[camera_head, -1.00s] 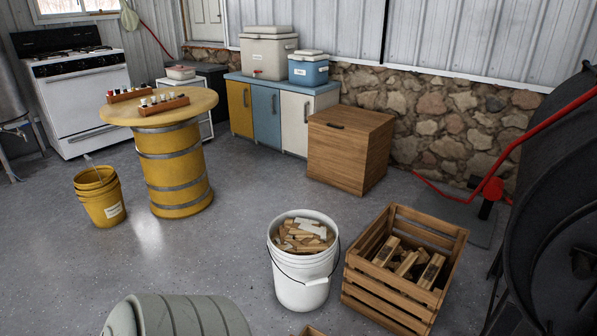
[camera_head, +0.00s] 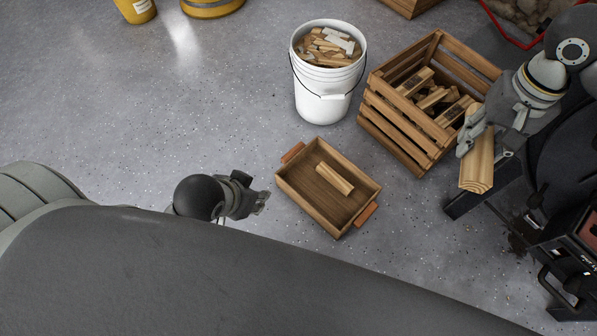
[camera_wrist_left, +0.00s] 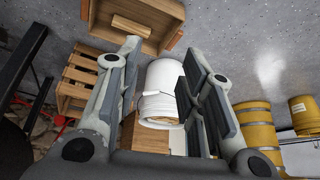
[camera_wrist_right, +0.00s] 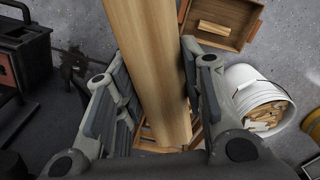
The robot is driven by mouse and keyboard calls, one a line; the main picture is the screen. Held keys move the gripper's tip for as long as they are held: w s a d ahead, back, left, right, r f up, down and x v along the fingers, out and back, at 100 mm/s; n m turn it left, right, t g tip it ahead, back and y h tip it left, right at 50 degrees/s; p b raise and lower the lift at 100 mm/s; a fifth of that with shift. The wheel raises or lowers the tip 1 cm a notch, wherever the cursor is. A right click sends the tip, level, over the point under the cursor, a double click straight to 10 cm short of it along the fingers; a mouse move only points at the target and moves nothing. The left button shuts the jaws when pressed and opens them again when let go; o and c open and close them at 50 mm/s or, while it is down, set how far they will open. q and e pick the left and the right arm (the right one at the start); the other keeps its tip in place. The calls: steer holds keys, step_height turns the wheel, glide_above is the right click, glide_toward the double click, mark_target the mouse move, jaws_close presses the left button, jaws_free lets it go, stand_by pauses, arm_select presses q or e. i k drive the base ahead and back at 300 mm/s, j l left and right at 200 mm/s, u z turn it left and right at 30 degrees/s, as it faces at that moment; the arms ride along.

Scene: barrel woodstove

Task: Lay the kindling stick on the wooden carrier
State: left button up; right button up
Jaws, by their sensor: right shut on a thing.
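The wooden carrier (camera_head: 294,197), a shallow tray with reddish end handles, sits on the floor at the centre of the head view. It also shows in the right wrist view (camera_wrist_right: 226,40). A short wooden piece (camera_head: 334,179) lies inside it. My right gripper (camera_head: 485,146) is shut on a long, pale kindling stick (camera_head: 478,170), held to the right of the carrier and apart from it. The stick fills the middle of the right wrist view (camera_wrist_right: 155,60). My left gripper (camera_head: 263,201) is open and empty, just left of the carrier; its fingers stand apart in the left wrist view (camera_wrist_left: 160,75).
A slatted crate (camera_head: 392,128) of wood pieces stands behind the carrier, near my right gripper. A white bucket (camera_head: 322,95) of scraps stands behind the carrier. A black stove (camera_head: 575,170) is at the right.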

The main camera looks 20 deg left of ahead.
mark_target(318, 195)
steer(key=i+l+u, duration=0.1)
steer(key=l+u, duration=0.15)
steer(key=u, duration=0.15)
steer(key=l+u, duration=0.25)
steer(key=u, duration=0.2)
steer(key=i+l+u, duration=0.1)
steer(key=l+u, duration=0.15)
steer(key=u, duration=0.15)
steer(key=l+u, duration=0.3)
steer(key=u, duration=0.15)
steer(key=l+u, duration=0.2)
steer(key=l, duration=0.15)
steer(key=k, duration=0.05)
